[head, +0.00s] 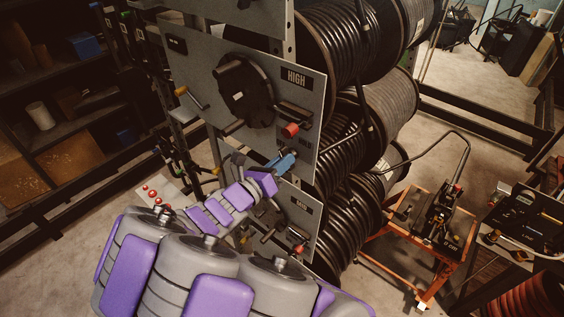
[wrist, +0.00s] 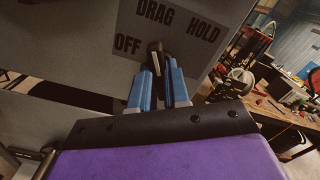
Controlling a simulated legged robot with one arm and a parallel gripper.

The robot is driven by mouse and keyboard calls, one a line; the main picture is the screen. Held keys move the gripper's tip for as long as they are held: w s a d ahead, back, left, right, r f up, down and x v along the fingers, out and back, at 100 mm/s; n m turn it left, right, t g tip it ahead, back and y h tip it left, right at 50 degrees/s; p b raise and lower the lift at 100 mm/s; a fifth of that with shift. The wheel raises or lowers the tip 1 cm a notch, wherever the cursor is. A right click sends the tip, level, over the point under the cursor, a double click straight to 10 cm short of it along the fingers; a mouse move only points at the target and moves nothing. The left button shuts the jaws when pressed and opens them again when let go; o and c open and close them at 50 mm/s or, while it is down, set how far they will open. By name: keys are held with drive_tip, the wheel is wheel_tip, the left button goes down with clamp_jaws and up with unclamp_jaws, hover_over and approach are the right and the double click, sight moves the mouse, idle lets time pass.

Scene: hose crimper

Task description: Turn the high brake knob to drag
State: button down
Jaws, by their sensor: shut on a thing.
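The grey panel marked HIGH (head: 228,60) faces me in the head view, with the reels behind it. My gripper (head: 285,163) is at its lower right part, and its blue fingers hide the knob there. In the wrist view, my gripper (wrist: 160,85) has its two blue fingers on either side of the dark brake knob (wrist: 156,50) and is shut on it. A pale line on the knob runs roughly up the picture. The word DRAG stands above the knob, OFF to its left and HOLD to its upper right. The exact setting is hard to tell.
A black hand wheel (head: 246,90) and a red-ended lever (head: 290,130) stick out from the panel above my gripper. A lower panel (head: 300,215) with its own controls is below. An orange cart (head: 418,235) stands at the right. Dark shelves (head: 45,150) are at the left.

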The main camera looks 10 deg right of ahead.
drive_tip(key=c, duration=1.1)
unclamp_jaws()
drive_tip(key=shift+w+a+f, duration=0.1)
drive_tip(key=shift+w+a, duration=0.05)
drive_tip(key=shift+w, duration=0.05)
drive_tip(key=shift+s, duration=0.1)
drive_tip(key=b+v, duration=0.2)
drive_tip(key=v, duration=1.5)
drive_tip(key=shift+a+b, duration=0.2)
drive_tip(key=shift+b, duration=0.1)
drive_tip(key=shift+d, duration=0.1)
